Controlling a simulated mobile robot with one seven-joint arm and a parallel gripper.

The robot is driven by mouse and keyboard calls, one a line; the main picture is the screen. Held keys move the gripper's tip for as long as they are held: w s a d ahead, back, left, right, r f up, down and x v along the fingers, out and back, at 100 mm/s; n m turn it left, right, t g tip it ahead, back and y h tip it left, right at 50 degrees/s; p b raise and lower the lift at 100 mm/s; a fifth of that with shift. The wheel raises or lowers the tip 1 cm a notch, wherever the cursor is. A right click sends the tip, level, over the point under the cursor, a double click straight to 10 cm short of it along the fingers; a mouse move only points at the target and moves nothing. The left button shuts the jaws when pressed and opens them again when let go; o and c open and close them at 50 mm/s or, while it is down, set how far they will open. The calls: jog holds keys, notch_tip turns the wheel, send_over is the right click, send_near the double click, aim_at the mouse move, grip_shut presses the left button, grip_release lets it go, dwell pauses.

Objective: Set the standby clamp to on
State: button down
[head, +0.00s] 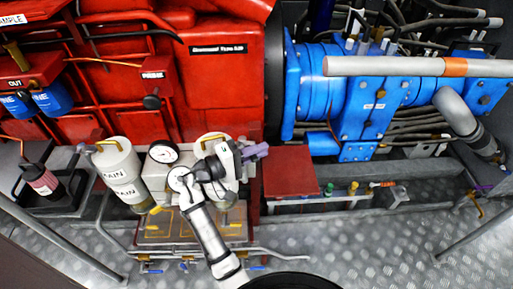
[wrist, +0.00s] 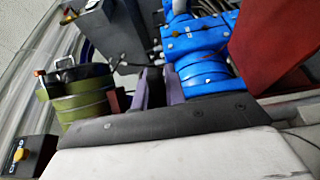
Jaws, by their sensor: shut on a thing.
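My gripper (head: 256,152) reaches up beside the red machine, its purple fingers pointing right. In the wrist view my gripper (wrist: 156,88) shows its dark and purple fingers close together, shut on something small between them. What they hold is mostly hidden, and I cannot tell whether it is the standby clamp. No part carries a readable standby label, so I cannot place the clamp or its setting for sure.
A red plate (head: 290,170) lies just right of my gripper, with small coloured knobs (head: 354,187) beyond it. Blue machinery (head: 370,105) fills the upper right. White canisters (head: 122,172) and a gauge (head: 162,152) stand left. A green banded cylinder (wrist: 85,100) is left in the wrist view.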

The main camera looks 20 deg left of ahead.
jog(key=shift+r+h, duration=0.1)
jog(key=shift+h, duration=0.2)
jog(key=c, duration=1.4)
grip_release()
jog(key=shift+c, duration=0.2)
jog(key=shift+a, duration=0.1)
jog(key=b+v, duration=0.1)
jog(key=v, duration=1.2)
jog(key=shift+s+a+r+b, duration=0.15)
jog(key=shift+s+a+b, duration=0.15)
jog(key=shift+b, duration=0.1)
jog(key=shift+c, duration=0.3)
